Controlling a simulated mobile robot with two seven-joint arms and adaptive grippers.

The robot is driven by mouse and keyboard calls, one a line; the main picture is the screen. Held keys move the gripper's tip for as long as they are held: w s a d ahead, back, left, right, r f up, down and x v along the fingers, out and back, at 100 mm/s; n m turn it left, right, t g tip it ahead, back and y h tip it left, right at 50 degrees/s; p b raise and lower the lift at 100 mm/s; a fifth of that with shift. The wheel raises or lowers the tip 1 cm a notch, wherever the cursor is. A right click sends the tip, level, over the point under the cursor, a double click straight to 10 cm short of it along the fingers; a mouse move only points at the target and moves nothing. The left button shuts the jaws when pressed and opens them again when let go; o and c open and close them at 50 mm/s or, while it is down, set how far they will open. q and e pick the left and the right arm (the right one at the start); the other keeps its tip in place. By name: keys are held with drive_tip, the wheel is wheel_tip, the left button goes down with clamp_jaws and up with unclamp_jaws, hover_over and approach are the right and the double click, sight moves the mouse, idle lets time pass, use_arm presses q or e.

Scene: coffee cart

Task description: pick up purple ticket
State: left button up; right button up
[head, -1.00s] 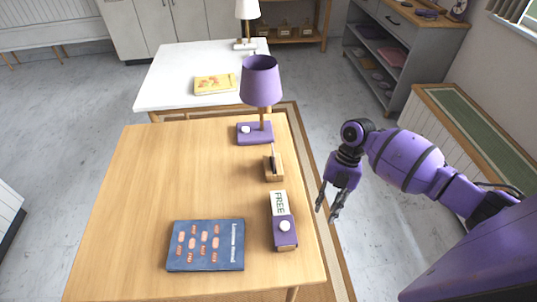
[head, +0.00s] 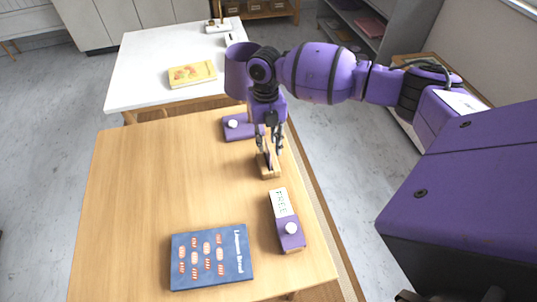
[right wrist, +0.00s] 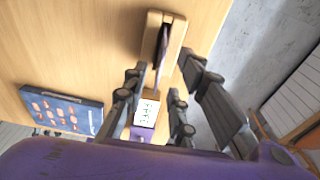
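The wooden holder (head: 268,172) stands on the wood table near its right edge. In the right wrist view a thin dark purple ticket (right wrist: 161,48) stands edge-on in the slot of the holder (right wrist: 176,36). My right gripper (head: 269,150) is just above the holder, pointing down, and hides most of the ticket in the head view. In the right wrist view my right gripper (right wrist: 166,66) is open, with one finger on each side of the ticket's line and gaps to it. My left gripper is not in view.
A purple lamp (head: 236,75) stands behind the holder, partly hidden by my arm. A purple block with a FREE sign (head: 285,220) lies in front. A blue book (head: 212,257) lies at the front left. The table's left half (head: 150,180) is clear.

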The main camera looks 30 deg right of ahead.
wheel_tip(320, 180, down, 2)
drive_tip(key=shift+f, duration=0.2)
clamp_jaws()
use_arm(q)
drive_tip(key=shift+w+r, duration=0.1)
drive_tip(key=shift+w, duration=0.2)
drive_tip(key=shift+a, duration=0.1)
use_arm(e)
drive_tip(key=shift+r, duration=0.2)
